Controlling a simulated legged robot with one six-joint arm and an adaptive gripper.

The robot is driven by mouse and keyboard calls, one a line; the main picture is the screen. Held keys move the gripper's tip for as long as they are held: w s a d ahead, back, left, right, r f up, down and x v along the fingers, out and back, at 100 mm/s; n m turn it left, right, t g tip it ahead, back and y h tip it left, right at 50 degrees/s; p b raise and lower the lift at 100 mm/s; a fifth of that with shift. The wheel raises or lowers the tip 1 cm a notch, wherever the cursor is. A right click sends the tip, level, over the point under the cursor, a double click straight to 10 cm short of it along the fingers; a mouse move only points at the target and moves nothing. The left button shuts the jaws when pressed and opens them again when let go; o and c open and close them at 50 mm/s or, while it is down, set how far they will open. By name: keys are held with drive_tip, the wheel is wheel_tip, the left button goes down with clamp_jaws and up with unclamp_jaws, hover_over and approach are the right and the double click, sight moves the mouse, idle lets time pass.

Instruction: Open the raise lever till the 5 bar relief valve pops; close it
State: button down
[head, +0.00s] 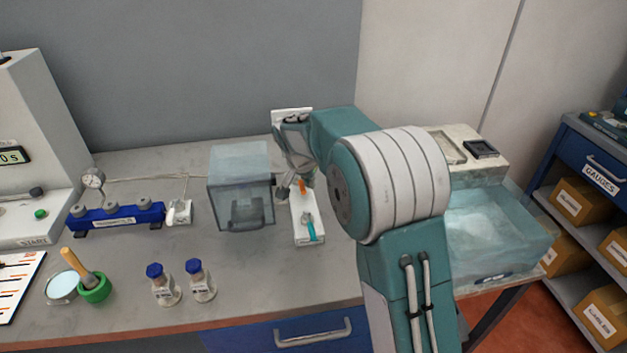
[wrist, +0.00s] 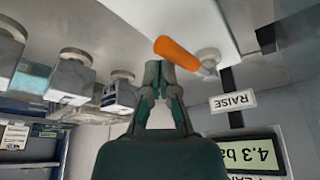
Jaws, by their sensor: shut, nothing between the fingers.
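The orange raise lever (wrist: 177,54) is angled across the upper middle of the wrist view, on a metal pivot by the RAISE label (wrist: 233,101). A bit of orange also shows beside my gripper in the head view (head: 306,183). The pressure display (wrist: 257,152) reads 4.3, with its unit cut off at "ba". My gripper (wrist: 160,74) is shut and empty, its fingertips right by the lever's free end; I cannot tell whether they touch it. In the head view my gripper (head: 285,190) is partly hidden by my arm. I cannot make out the relief valve.
A clear box (head: 240,190) stands just left of my gripper. A white panel with a teal lever (head: 310,228) lies below it. A clear basin (head: 495,235) is at the right.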

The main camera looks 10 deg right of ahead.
drive_tip(key=shift+s+a, duration=0.1)
drive_tip(key=shift+a, duration=0.25)
idle(0.5)
drive_tip(key=d, duration=0.3)
drive_tip(key=shift+d+r, duration=0.35)
drive_tip(key=a+r, duration=0.4)
drive_tip(key=r, duration=0.5)
drive_tip(key=s+d+r+n, duration=0.25)
drive_tip(key=s+r, duration=0.25)
drive_tip(key=s, duration=0.3)
drive_tip(key=s+d+f+n+t+y, duration=0.1)
drive_tip(key=s+n, duration=0.1)
drive_tip(key=s, duration=1.2)
drive_tip(key=s+d+f+n+t+y, duration=0.1)
drive_tip(key=s+d+f+n, duration=0.1)
drive_tip(key=s, duration=1.2)
drive_tip(key=shift+s+d+n, duration=0.2)
drive_tip(key=shift+d+n, duration=0.1)
drive_tip(key=shift+n, duration=0.15)
